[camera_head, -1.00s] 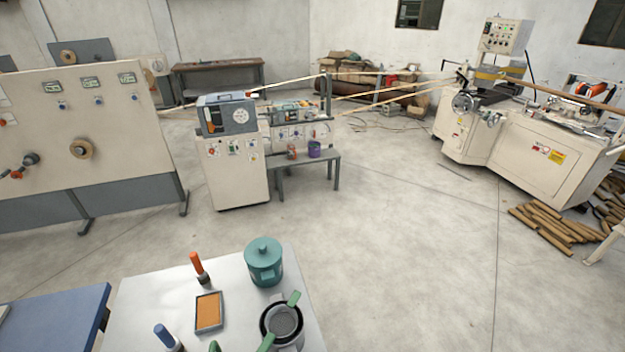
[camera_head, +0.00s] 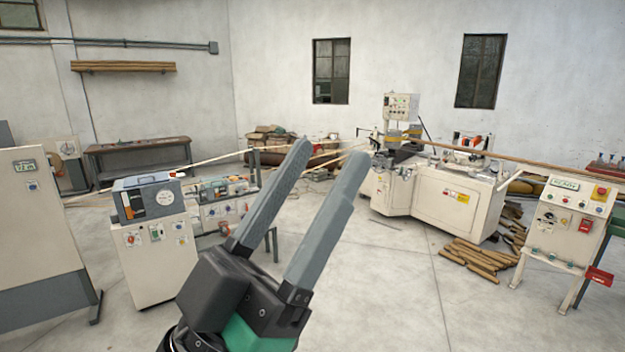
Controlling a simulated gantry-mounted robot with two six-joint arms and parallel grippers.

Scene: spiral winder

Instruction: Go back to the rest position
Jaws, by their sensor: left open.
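My left gripper (camera_head: 328,162) is raised in front of the camera at the lower middle of the view. Its two long grey fingers point up and to the right. They are spread apart with nothing between them. It hangs in the air, and it hides part of the floor and the bench behind it. My right gripper is not in view.
A cream control cabinet (camera_head: 152,257) stands at the left beside a tall panel (camera_head: 32,235). The cream winder machine (camera_head: 440,198) is at the right, with a control stand (camera_head: 567,222) nearer. Brown tubes (camera_head: 478,258) lie on the floor. Open floor (camera_head: 400,300) lies right of the gripper.

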